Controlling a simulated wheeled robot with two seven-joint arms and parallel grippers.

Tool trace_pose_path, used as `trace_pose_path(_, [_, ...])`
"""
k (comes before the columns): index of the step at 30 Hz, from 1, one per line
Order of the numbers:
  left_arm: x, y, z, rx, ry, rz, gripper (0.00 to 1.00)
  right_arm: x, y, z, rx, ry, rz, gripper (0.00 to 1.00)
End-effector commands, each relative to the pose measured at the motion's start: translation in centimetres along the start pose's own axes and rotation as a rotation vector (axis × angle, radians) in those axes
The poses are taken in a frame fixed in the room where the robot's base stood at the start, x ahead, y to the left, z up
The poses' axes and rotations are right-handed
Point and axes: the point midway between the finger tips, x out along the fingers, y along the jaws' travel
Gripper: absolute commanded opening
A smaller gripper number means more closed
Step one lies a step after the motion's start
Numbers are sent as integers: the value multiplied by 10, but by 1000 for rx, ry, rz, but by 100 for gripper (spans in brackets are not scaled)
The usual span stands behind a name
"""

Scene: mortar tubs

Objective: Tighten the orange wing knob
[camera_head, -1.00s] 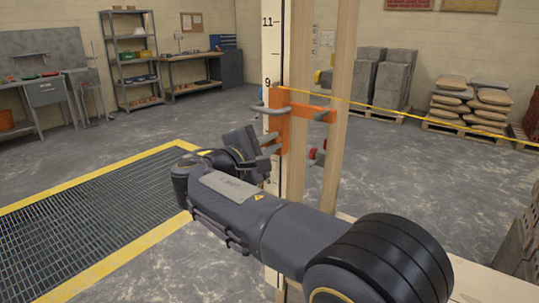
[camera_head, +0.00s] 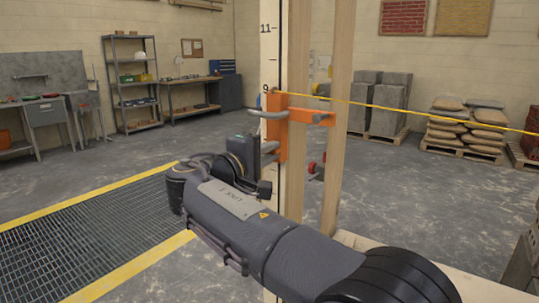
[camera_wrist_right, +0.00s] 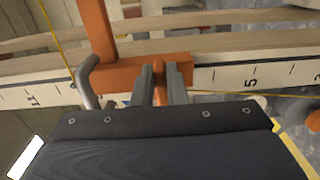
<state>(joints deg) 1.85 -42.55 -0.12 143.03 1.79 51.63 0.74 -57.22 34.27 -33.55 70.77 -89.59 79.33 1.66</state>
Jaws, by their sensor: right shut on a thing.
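An orange clamp bracket (camera_head: 281,130) sits on a numbered white staff (camera_head: 270,55) beside wooden posts, with a grey curved handle (camera_head: 266,113) on its left. My right gripper (camera_head: 272,152) reaches the bracket's lower left side. In the right wrist view, the grey fingers of the gripper (camera_wrist_right: 161,78) are shut on the orange wing knob (camera_wrist_right: 159,93), just in front of the orange bracket (camera_wrist_right: 120,74). Only a narrow part of the knob shows between the fingers. In the head view the knob is hidden by the gripper. My left gripper is not in view.
A yellow string line (camera_head: 420,112) runs right from the bracket. Wooden posts (camera_head: 328,150) stand close behind the gripper. A floor grate with a yellow border (camera_head: 135,263) lies at left. Block stacks (camera_head: 390,105) and bags (camera_head: 470,125) stand farther back.

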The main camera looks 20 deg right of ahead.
Motion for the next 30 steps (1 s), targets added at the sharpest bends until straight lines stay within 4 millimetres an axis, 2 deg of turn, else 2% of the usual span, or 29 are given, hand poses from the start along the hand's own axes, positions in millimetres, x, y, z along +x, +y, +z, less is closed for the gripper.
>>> trace_pose_path(1, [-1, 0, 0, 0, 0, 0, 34, -1, 6, -3, 11, 14, 11, 0])
trace_pose_path(7, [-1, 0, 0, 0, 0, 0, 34, -1, 7, -3, 11, 14, 11, 0])
trace_pose_path(8, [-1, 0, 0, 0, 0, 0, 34, -1, 7, -3, 11, 14, 11, 16])
trace_pose_path(13, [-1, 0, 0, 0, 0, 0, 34, -1, 5, -3, 7, 14, 9, 37])
trace_pose_path(23, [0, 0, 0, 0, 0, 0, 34, -5, 3, -2, 3, 10, 6, 37])
trace_pose_path(30, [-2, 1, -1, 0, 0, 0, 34, -43, 3, -3, 4, 14, 6, 37])
